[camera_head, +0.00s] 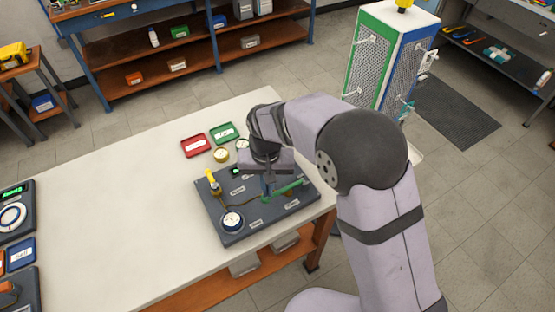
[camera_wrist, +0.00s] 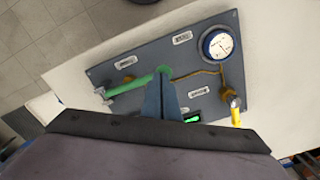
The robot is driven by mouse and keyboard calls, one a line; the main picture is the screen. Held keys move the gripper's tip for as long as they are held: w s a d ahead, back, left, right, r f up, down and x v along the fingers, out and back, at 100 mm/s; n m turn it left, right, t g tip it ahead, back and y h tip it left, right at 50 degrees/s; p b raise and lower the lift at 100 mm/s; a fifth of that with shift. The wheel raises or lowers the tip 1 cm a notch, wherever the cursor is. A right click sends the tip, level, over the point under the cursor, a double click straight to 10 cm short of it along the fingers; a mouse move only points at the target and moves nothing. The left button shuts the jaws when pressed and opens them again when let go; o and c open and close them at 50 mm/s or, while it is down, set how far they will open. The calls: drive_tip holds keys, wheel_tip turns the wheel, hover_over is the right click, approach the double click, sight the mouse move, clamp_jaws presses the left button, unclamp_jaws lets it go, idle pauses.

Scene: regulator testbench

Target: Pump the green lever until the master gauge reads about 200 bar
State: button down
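The green lever (camera_head: 284,192) lies low across the dark test board (camera_head: 229,240). In the wrist view the lever (camera_wrist: 128,85) runs from a bracket at the left to a rounded green end by my fingertips. My gripper (camera_head: 268,182) is over the board, and its fingers (camera_wrist: 162,80) appear together as one narrow wedge at that end. Contact with the lever cannot be told. A round white-faced gauge with a blue rim (camera_head: 232,220) sits at the board's front corner; it also shows in the wrist view (camera_wrist: 219,45). Its reading is too small to tell.
A yellow-handled valve (camera_head: 212,182) stands on the board, joined by brown pipe. A small green display (camera_wrist: 192,118) is partly hidden by my gripper. Red (camera_head: 195,145) and green (camera_head: 224,132) trays and a yellow round part (camera_head: 221,155) lie behind. The table's left middle is clear.

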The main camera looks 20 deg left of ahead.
drive_tip(key=shift+f, duration=0.45)
drive_tip(key=shift+r+p, duration=2.05)
drive_tip(key=shift+r, duration=0.7)
drive_tip(key=shift+f, duration=0.25)
drive_tip(key=shift+f+b, duration=0.6)
drive_tip(key=shift+f, duration=0.3)
drive_tip(key=shift+r+p, duration=0.95)
drive_tip(key=shift+r, duration=0.2)
wheel_tip(320, 180, up, 6)
drive_tip(key=p, duration=0.5)
